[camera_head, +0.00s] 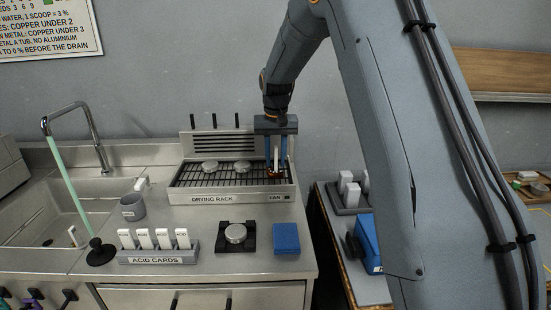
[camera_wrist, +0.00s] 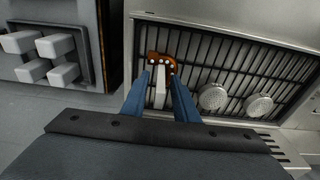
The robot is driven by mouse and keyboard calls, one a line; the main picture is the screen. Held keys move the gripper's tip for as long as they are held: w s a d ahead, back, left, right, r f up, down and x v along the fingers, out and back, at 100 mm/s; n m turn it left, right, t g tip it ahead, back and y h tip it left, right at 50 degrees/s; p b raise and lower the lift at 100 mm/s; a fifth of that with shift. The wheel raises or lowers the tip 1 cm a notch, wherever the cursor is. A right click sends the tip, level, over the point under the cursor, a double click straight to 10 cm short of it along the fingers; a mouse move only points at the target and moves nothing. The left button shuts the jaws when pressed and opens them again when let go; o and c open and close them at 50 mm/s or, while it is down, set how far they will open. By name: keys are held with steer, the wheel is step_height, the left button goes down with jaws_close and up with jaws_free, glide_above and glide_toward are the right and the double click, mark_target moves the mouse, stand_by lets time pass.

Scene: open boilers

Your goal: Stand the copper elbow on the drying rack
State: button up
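The copper elbow (camera_wrist: 161,62) is orange-brown with a few pale spots. In the wrist view it is at the left part of the drying rack's dark grille, at my fingertips. The drying rack (camera_head: 214,197) is a steel unit with a labelled front; the elbow (camera_head: 274,173) shows small at its right end. My gripper (camera_head: 276,168) points down there, its two blue fingers apart, one on each side of a white strip (camera_wrist: 160,88). The fingertips (camera_wrist: 161,76) are close to the elbow's sides; whether they press on it, I cannot tell. Its underside is hidden.
Round metal discs (camera_wrist: 212,97) lie on the grille beside the elbow. In front stand an acid card holder (camera_head: 158,257), a black scale-like device (camera_head: 236,236) and a blue block (camera_head: 286,238). A sink (camera_head: 92,205) is at left. A side table carries white blocks (camera_head: 347,182).

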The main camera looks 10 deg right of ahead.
steer(key=shift+r, duration=0.1)
steer(key=r+b, duration=0.1)
steer(key=r, duration=0.3)
steer(key=s+r+b, duration=0.1)
steer(key=r, duration=0.3)
steer(key=r+b, duration=0.1)
steer(key=r, duration=0.3)
steer(key=shift+s+a, duration=0.15)
steer(key=shift+s, duration=0.05)
